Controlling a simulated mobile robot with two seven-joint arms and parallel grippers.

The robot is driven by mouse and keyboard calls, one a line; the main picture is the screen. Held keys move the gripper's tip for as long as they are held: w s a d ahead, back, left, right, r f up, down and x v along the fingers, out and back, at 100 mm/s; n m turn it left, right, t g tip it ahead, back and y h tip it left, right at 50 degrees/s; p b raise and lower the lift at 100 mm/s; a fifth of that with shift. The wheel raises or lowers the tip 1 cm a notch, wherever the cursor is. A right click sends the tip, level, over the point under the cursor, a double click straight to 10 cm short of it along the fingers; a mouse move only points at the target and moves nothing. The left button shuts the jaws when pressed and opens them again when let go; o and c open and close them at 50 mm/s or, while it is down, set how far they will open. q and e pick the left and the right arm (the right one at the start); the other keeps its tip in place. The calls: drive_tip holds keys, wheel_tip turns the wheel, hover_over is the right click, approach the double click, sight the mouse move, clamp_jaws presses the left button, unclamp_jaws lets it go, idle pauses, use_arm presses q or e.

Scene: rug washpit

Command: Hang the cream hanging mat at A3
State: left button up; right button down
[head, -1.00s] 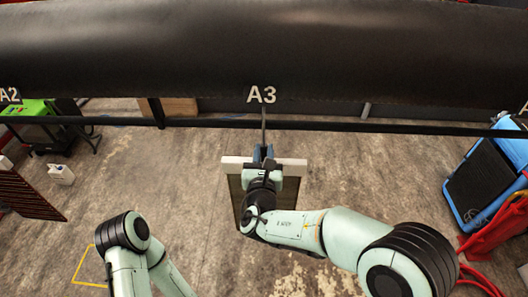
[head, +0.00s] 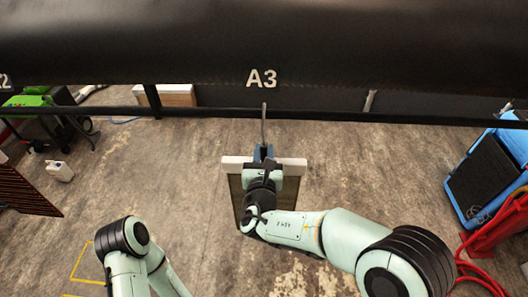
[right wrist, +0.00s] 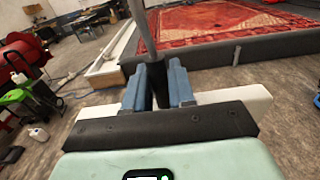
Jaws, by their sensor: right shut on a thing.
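The cream hanging mat shows in the head view as a pale top bar (head: 235,163) with a dark olive panel below it, mostly hidden by my right arm. My right gripper (head: 264,153) is shut on the mat's hanger at the bar's middle. In the right wrist view, the blue fingers hold a black block (right wrist: 157,90), and a grey rod (right wrist: 143,30) rises from it. The rod's top overlaps the black rail (head: 330,117) under the A3 label (head: 262,78); I cannot tell whether they touch. Only part of my left arm shows, not its gripper.
A large black padded roll (head: 380,45) spans the top. A blue machine (head: 490,170) and red hoses (head: 495,225) stand at the right. A green machine (head: 30,101), a white jug (head: 59,170) and a brown slatted thing (head: 25,190) are at the left. The floor between is clear.

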use_arm(q)
drive_tip(key=shift+s+f, duration=0.15)
use_arm(e)
drive_tip(key=c, duration=1)
unclamp_jaws()
drive_tip(key=shift+o, duration=0.7)
drive_tip(key=shift+f, duration=0.2)
use_arm(q)
drive_tip(key=f+b, duration=0.1)
drive_tip(key=s+f+b, duration=0.1)
drive_tip(key=f+b, duration=0.1)
drive_tip(key=shift+s+f, duration=0.1)
drive_tip(key=shift+s, duration=0.2)
use_arm(e)
drive_tip(key=s, duration=1.3)
drive_tip(key=shift+s+r, duration=0.2)
drive_tip(key=shift+r, duration=0.05)
